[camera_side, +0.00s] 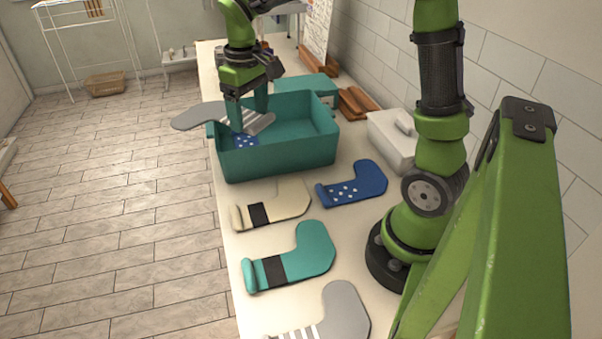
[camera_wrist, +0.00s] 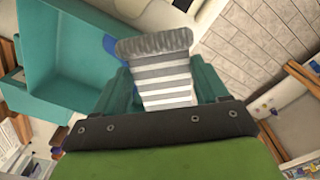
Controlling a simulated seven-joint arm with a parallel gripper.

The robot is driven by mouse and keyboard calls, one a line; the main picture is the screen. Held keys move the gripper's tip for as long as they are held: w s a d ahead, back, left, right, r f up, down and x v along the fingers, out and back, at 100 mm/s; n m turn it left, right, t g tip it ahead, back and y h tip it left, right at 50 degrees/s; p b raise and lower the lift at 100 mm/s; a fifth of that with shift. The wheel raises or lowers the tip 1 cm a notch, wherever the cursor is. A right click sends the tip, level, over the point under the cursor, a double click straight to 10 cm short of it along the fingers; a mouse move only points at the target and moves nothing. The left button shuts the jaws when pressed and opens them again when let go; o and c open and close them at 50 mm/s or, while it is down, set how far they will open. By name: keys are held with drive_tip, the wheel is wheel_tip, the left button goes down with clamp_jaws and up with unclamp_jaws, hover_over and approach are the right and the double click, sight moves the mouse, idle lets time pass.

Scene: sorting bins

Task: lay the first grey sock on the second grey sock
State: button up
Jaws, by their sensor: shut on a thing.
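A grey sock with white stripes (camera_side: 200,117) is held in my gripper (camera_side: 247,112) above the left side of the teal bin. Its striped part also shows in the wrist view (camera_wrist: 160,84), between the fingers (camera_wrist: 162,92). My gripper is shut on this sock. Another grey sock with white stripes (camera_side: 345,312) lies flat on the counter at the near end, partly cut off by the frame's bottom edge. The two socks are far apart.
The teal bin (camera_side: 280,160) stands on the counter with a blue dotted sock (camera_side: 246,140) inside. A cream sock (camera_side: 285,198), a blue dotted sock (camera_side: 357,184) and a teal sock (camera_side: 305,258) lie between the bin and the near grey sock. A white box (camera_side: 388,140) stands at right.

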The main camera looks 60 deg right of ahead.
drive_tip(key=s+a+f+n, duration=0.3)
drive_tip(key=s+a+n, duration=0.6)
drive_tip(key=a+n, duration=0.65)
drive_tip(key=s+a+f+n, duration=0.4)
drive_tip(key=s+a+n, duration=0.6)
drive_tip(key=n, duration=0.9)
drive_tip(key=s+a+f+n, duration=0.2)
drive_tip(key=s+a+n, duration=0.4)
drive_tip(key=n, duration=0.5)
drive_tip(key=shift+n, duration=0.25)
drive_tip(key=shift+s+d+f, duration=0.15)
drive_tip(key=shift+f, duration=1.05)
drive_tip(key=shift+s+d+f, duration=0.1)
drive_tip(key=shift+d+f, duration=0.1)
drive_tip(key=shift+f, duration=0.95)
drive_tip(key=shift+s+d+f, duration=0.15)
drive_tip(key=shift+f, duration=1.05)
drive_tip(key=shift+f, duration=0.1)
drive_tip(key=shift+f, duration=0.35)
drive_tip(key=o, duration=1.2)
drive_tip(key=shift+c, duration=0.2)
